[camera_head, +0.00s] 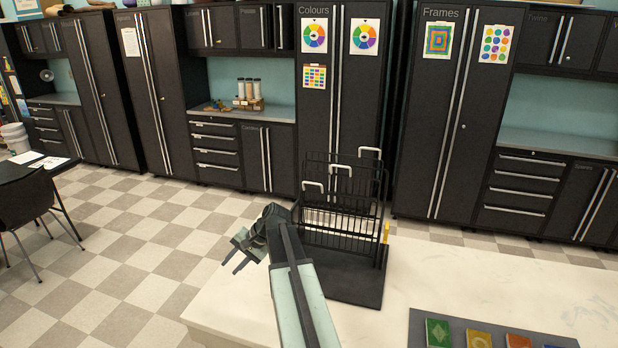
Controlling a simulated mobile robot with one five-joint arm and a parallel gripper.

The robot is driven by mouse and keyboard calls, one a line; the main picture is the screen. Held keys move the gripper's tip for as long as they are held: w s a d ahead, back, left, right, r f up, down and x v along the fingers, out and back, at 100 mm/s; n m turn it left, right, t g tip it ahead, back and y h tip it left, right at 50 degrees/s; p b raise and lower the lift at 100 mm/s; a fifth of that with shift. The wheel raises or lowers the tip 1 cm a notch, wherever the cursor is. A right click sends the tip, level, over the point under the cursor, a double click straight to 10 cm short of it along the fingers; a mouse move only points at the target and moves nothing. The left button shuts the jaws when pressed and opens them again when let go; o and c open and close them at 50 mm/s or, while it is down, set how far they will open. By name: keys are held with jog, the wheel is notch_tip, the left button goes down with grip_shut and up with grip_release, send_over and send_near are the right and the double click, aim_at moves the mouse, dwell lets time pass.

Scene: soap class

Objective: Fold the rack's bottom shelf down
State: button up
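The black wire rack (338,238) stands on a dark base plate (360,292) on the pale counter. Its wire shelf panels look upright, one behind another, with white handles along their tops. The lowest, frontmost handle (312,186) is at the left and seems to belong to the bottom shelf; I cannot tell for sure. My gripper (232,266) is left of the rack, near the counter's left edge, apart from the rack and empty. Its two fingers point down-left with a gap between them. My arm hides part of the rack's lower left side and base.
A grey tray (420,328) with several coloured packets lies at the counter's front right. A small yellow piece (386,233) is at the rack's right side. The pale counter (470,270) is clear between rack and tray. Dark cabinets stand behind; a black chair (28,200) is far left.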

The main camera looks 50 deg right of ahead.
jog(key=d+r+m+t+p, duration=0.1)
jog(key=d+r+m+t, duration=0.3)
jog(key=d, duration=0.7)
jog(key=d+r+m+t+p, duration=0.1)
jog(key=d+r+m, duration=0.2)
jog(key=d+r, duration=0.5)
jog(key=m+t+h+p, duration=0.1)
jog(key=m+t+h, duration=0.25)
jog(key=m, duration=0.25)
send_near(312, 183)
jog(key=w+f, duration=0.1)
jog(key=w, duration=0.1)
jog(key=shift+t+y, duration=0.25)
jog(key=shift+y, duration=0.1)
jog(key=b+x, duration=0.1)
jog(key=x, duration=0.7)
jog(key=shift+d+f+b, duration=0.2)
jog(key=shift+b, duration=0.2)
jog(key=shift+s, duration=0.1)
grip_shut()
